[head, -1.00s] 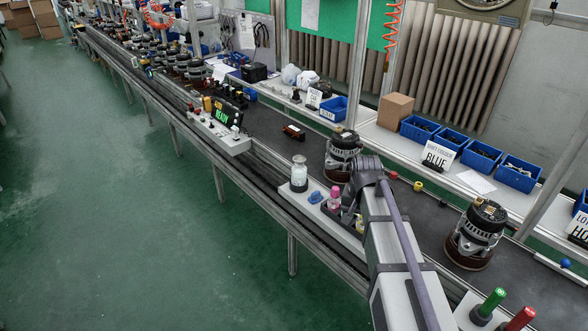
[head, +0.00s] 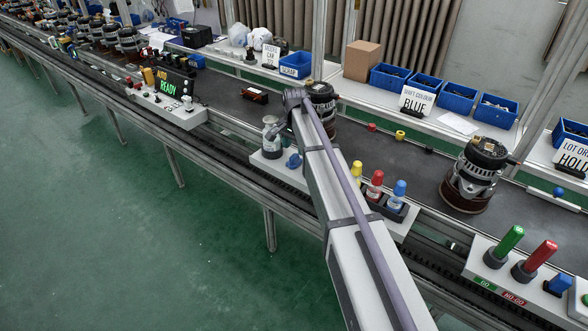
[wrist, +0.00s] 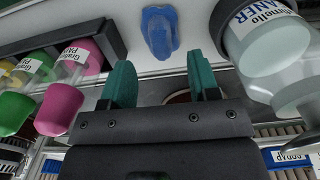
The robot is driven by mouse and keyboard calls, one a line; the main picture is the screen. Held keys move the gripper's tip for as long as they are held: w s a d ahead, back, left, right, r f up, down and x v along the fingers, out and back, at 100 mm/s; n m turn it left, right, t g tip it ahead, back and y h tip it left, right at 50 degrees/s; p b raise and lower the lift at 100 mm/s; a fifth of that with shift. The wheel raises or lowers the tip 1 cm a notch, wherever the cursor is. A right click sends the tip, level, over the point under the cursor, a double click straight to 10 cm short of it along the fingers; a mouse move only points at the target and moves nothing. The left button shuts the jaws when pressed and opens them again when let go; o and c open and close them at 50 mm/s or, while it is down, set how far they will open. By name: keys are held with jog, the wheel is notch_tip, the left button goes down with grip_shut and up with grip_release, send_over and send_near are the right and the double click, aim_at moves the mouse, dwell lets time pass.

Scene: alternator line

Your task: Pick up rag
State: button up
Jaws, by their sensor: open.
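The rag (head: 293,161) is a small crumpled blue cloth on the white shelf (head: 265,168) along the line's near edge. In the wrist view the rag (wrist: 160,32) lies at the top centre, beyond my fingertips and roughly centred between them. My gripper (wrist: 160,82) is open, with two teal fingers apart and nothing between them. It is not touching the rag. In the head view my arm hides the gripper.
A clear labelled cleaner jar (wrist: 270,45) stands close right of the rag. A dark rack (wrist: 100,42) with pink-capped (wrist: 60,108) and green-capped (wrist: 15,113) bottles is close left. An alternator (head: 322,105) stands on the belt behind my arm.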

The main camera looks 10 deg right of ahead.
aim_at(294, 155)
notch_tip(294, 155, down, 5)
jog(key=b, duration=0.5)
jog(key=shift+f, duration=0.15)
jog(key=shift+r, duration=0.25)
jog(key=c, duration=1)
